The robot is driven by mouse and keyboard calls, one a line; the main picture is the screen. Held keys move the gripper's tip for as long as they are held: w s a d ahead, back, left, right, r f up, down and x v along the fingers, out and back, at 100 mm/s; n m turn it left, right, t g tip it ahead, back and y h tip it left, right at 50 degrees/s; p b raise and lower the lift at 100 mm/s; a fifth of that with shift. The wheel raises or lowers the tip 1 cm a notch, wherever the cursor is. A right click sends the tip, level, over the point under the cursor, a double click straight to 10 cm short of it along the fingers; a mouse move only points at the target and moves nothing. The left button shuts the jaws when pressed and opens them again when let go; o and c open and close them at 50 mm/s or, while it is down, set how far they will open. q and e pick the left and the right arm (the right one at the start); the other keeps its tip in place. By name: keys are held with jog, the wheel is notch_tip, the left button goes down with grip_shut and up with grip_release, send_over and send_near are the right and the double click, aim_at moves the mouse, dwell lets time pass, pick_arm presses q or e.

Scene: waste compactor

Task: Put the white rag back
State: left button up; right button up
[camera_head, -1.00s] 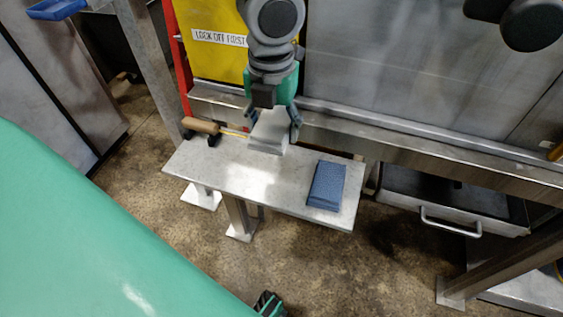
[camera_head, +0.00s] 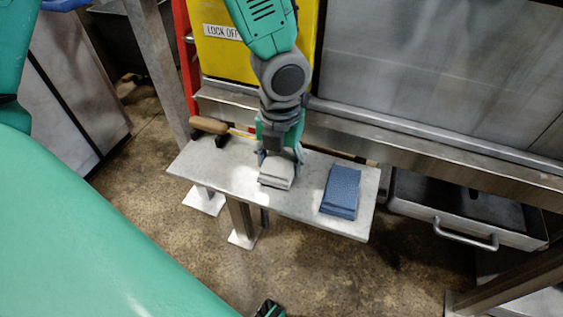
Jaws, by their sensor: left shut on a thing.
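The white rag (camera_head: 276,180) is a folded, pale grey-white block at the middle of the narrow metal shelf (camera_head: 232,184). My left gripper (camera_head: 280,160) comes down from above and is shut on the rag's back part, with a finger on each side. The rag's front edge shows below the fingers. I cannot tell whether its underside touches the shelf. A blue folded rag (camera_head: 341,192) lies on the shelf to the right, apart from the white one.
A wooden-handled tool (camera_head: 209,125) rests at the shelf's back left. A metal rail (camera_head: 345,131) and panel (camera_head: 430,70) stand behind. An open drawer (camera_head: 465,209) with a handle is at the right. Bare shelf lies between the two rags and to the left.

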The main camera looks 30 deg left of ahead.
pick_arm(q)
jog(key=shift+d, duration=0.6)
jog(key=shift+d+f, duration=0.1)
jog(key=shift+f, duration=0.1)
jog(key=shift+s+a+f, duration=0.1)
jog(key=shift+a+f, duration=0.15)
jog(key=shift+a, duration=0.1)
jog(key=o, duration=1.6)
jog(key=shift+c, duration=0.2)
jog(key=shift+f, duration=0.1)
pick_arm(e)
jog(key=shift+d, duration=0.3)
jog(key=shift+f, duration=0.1)
